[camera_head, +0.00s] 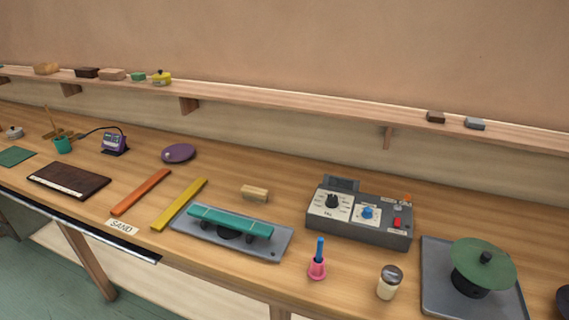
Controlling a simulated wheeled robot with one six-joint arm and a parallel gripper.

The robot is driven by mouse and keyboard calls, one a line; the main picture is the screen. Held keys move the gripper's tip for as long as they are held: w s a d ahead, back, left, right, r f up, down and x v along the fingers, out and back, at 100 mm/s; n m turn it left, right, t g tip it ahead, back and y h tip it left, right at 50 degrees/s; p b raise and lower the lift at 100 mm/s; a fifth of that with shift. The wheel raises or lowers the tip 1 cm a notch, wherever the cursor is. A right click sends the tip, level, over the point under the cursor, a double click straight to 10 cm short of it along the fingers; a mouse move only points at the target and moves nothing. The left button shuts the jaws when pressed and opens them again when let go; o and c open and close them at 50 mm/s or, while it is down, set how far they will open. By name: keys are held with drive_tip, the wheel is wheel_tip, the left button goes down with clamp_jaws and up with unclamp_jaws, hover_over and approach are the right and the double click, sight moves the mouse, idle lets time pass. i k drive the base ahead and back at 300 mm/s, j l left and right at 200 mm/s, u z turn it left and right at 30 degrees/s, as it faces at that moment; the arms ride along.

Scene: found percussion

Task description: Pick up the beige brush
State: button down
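A small beige block-shaped thing (255,193) lies on the wooden workbench (310,182), and it looks like the beige brush. It is too small to make out bristles. It lies flat behind the grey tray (185,225) with the teal bar (230,221), apart from it, and to the left of the grey control box (360,222). Nothing covers it. My gripper is not in view.
An orange strip (141,192) and a yellow strip (180,204) lie to its left. A purple disc (179,153) lies farther back. A wall shelf (290,102) with small blocks runs above the bench.

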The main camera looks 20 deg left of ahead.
sight(257, 194)
drive_tip(key=u, duration=1.35)
